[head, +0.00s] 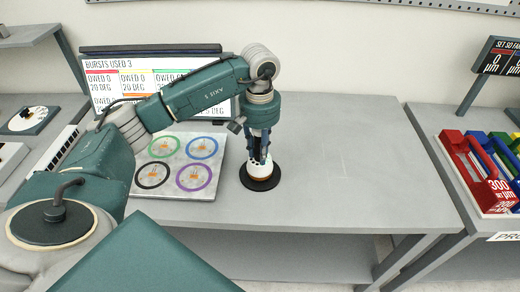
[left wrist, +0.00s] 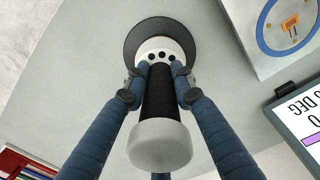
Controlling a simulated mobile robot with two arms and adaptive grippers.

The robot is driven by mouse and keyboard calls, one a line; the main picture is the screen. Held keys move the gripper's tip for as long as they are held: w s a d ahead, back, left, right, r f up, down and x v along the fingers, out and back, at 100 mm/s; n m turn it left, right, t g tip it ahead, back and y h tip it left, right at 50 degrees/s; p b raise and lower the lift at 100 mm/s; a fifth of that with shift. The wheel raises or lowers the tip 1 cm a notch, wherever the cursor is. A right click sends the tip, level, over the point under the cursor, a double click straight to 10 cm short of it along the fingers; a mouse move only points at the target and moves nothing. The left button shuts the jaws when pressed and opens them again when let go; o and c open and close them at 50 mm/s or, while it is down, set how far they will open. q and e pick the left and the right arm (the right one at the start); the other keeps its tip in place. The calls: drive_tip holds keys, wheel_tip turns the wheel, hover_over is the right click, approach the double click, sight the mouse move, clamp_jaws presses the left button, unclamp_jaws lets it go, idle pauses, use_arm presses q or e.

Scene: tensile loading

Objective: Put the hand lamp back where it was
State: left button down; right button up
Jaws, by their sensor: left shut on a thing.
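The hand lamp (head: 259,169) is upright over a round black disc (head: 262,186) on the grey table, right of the dial board. Its lower part is white with dark holes and an orange-brown band below. In the left wrist view the lamp (left wrist: 160,95) has a black grip and a pale rounded end cap, with the black disc (left wrist: 133,38) beyond its white head. My left gripper (head: 260,155) points down and is shut on the lamp, its blue fingers around the grip. Whether the lamp's foot fully touches the disc cannot be told. My right gripper is out of view.
A board with several coloured dials (head: 178,166) lies left of the lamp, before a display panel (head: 115,64). The table (head: 345,160) is clear to the right.

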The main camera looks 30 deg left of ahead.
use_arm(q)
drive_tip(key=c, duration=1.4)
unclamp_jaws()
drive_tip(key=shift+f, duration=0.1)
drive_tip(key=shift+c, duration=0.2)
drive_tip(key=shift+r, duration=0.55)
wheel_tip(320, 180, up, 10)
drive_tip(key=shift+b, duration=1.1)
drive_tip(key=shift+r, duration=0.6)
